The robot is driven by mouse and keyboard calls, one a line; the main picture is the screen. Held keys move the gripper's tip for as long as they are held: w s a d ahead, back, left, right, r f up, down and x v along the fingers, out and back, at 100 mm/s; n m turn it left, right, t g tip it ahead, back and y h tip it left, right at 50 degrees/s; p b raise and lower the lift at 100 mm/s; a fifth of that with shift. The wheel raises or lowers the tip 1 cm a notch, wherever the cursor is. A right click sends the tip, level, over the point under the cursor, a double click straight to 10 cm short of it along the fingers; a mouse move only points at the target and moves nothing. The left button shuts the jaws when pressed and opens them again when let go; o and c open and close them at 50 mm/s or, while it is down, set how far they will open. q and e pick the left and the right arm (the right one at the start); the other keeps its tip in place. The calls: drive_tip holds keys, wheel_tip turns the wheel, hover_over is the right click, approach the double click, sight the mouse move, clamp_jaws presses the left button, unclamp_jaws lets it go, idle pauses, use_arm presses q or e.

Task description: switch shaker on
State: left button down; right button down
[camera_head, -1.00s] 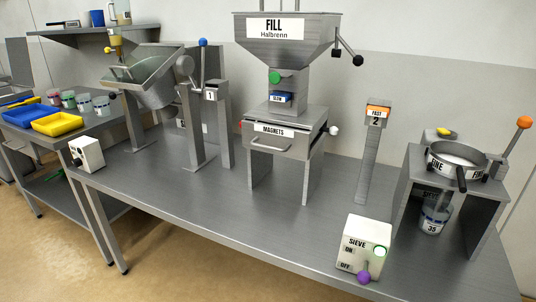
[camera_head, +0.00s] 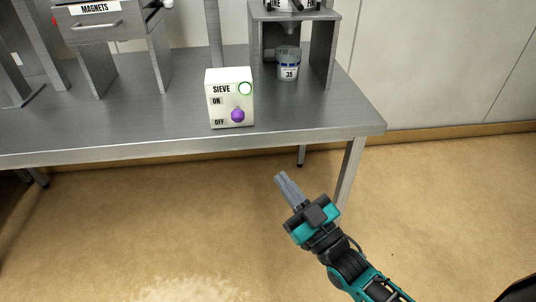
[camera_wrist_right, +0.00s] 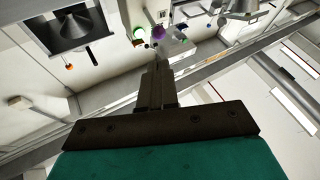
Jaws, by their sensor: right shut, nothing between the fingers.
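The white SIEVE switch box (camera_head: 230,82) stands near the front edge of the steel table. It has ON and OFF labels, a round white button with a green ring at the upper right, and a purple knob (camera_head: 237,115) at the lower right, beside OFF. My right gripper (camera_head: 281,177) is shut and empty, below and to the right of the box and apart from it. In the right wrist view my shut fingers (camera_wrist_right: 156,75) point toward the purple knob (camera_wrist_right: 158,32). My left gripper is not in view.
The steel table (camera_head: 150,130) ends at a front edge near the box. Behind the box, a beaker marked 35 (camera_head: 288,65) stands under the sieve stand (camera_head: 325,50). The MAGNETS unit (camera_head: 95,25) is at the left. The floor before the table is clear.

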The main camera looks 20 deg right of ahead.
use_arm(q)
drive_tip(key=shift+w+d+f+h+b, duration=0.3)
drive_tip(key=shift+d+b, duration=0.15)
drive_tip(key=shift+b, duration=0.5)
use_arm(e)
approach(241, 120)
drive_tip(key=x, duration=0.7)
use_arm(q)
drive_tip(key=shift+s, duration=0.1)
use_arm(e)
drive_tip(key=shift+f, duration=0.1)
